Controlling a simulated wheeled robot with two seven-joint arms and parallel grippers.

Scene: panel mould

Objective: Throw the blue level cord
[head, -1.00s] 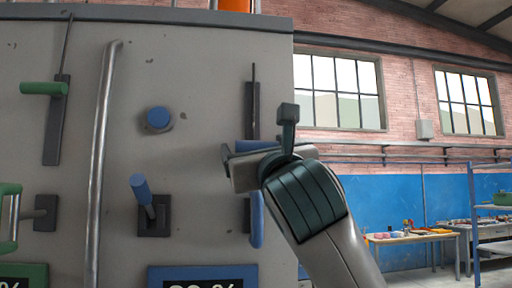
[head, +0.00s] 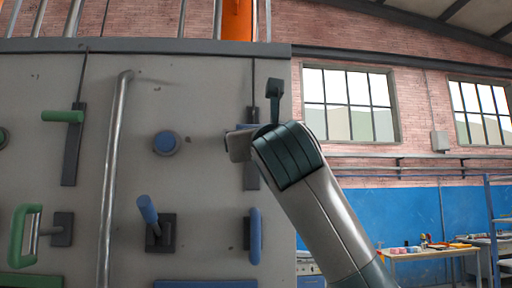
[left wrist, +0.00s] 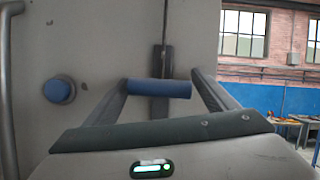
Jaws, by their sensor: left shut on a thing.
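The blue level cord is a blue bar handle (head: 240,127) on a dark cord, in front of a dark slotted plate (head: 251,176) near the panel's right edge. My left gripper (head: 243,145) covers most of it in the head view. In the left wrist view the blue handle (left wrist: 160,88) lies level between the two fingers of my left gripper (left wrist: 162,90), which is shut on it. The dark plate (left wrist: 162,58) shows behind and above it. In the head view the handle is near the upper part of its plate. My right gripper is not in view.
The grey panel (head: 190,90) carries a blue round knob (head: 166,143), a blue lever (head: 148,210), a blue loop handle (head: 256,236), a metal pipe (head: 113,170) and a green cord handle (head: 62,116). Right of it is open room, with a table (head: 430,250) far back.

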